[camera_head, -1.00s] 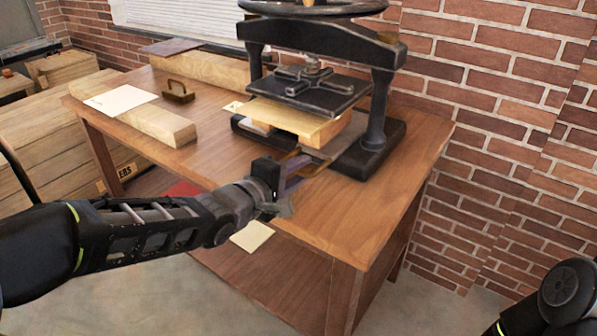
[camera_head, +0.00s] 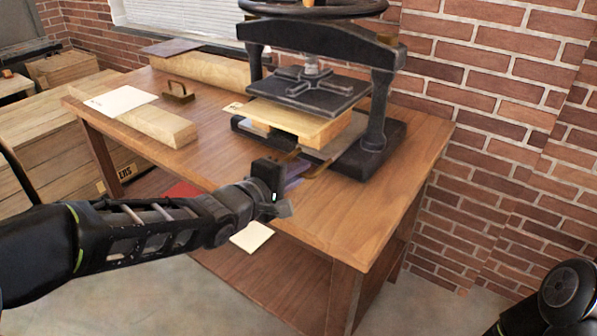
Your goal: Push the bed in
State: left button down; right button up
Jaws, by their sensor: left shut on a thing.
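The black hand press stands at the back right of the wooden table. Its flat bed (camera_head: 331,151) shows as a grey strip below a light wooden block (camera_head: 300,122), under the raised black platen (camera_head: 310,92). A brass-coloured handle (camera_head: 318,168) juts from the bed's front. My left gripper (camera_head: 298,167) is at this handle and shut on it; the fingers hide part of the handle. The block sits on the bed, with its front part sticking out past the platen. My right gripper is not in view; only part of my right arm shows at the lower right.
On the table's left lie a wooden beam (camera_head: 165,128) with a white sheet (camera_head: 122,100) and a small brown handled tool (camera_head: 179,92). The table's front right is bare. A brick wall rises behind on the right. A low shelf (camera_head: 275,270) lies below the tabletop.

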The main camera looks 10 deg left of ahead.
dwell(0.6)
pick_arm(q)
jog(key=x, duration=0.4)
jog(key=shift+w+r, duration=0.2)
jog(key=shift+r, duration=0.3)
jog(key=c, duration=1.5)
grip_release()
jog(key=shift+w, duration=0.1)
jog(key=p+v, duration=0.2)
jog(key=v, duration=0.4)
jog(key=shift+s+a+r, duration=0.1)
jog(key=shift+s+r, duration=0.05)
jog(key=shift+s, duration=0.2)
jog(key=shift+s+a, duration=0.15)
jog(key=shift+s, duration=0.35)
